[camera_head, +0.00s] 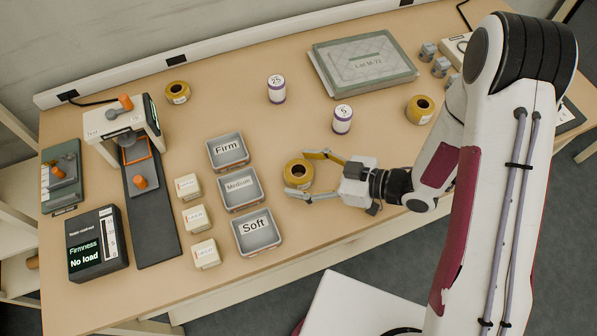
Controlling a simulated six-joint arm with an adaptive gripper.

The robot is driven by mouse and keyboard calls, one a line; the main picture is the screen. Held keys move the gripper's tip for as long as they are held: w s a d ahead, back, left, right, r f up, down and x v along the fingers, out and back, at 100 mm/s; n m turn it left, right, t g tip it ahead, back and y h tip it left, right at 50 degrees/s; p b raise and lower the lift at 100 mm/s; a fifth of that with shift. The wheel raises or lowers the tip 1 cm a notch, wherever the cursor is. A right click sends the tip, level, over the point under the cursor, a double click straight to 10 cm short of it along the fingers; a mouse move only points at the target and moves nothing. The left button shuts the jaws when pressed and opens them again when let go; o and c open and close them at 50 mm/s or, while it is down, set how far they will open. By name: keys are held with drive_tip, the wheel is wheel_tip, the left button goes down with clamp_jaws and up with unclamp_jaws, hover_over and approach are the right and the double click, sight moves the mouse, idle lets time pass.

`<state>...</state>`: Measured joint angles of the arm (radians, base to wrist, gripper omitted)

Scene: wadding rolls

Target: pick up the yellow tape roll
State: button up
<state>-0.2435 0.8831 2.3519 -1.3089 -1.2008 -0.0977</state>
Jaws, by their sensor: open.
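A yellow tape roll (293,180) lies on the table just right of the grey trays, its dark core facing up. My gripper (299,173) reaches in from the right with its fingers spread open, one on the far side of this roll and one on the near side. I cannot tell whether the fingers touch it. A second yellow roll (178,98) lies at the back left. A third yellow roll (421,117) lies at the right, near my arm.
Grey trays labelled Firm (212,160), Medium (224,199) and Soft (240,241) stand left of my gripper, with small pale blocks (196,218) beyond. White-and-purple cylinders (342,120) stand behind. A press device (110,132) and a firmness display (97,255) are at left.

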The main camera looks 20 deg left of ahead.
sight(305, 172)
drive_tip(key=c, duration=1.2)
drive_tip(key=shift+r, duration=0.1)
drive_tip(key=shift+r, duration=4.9)
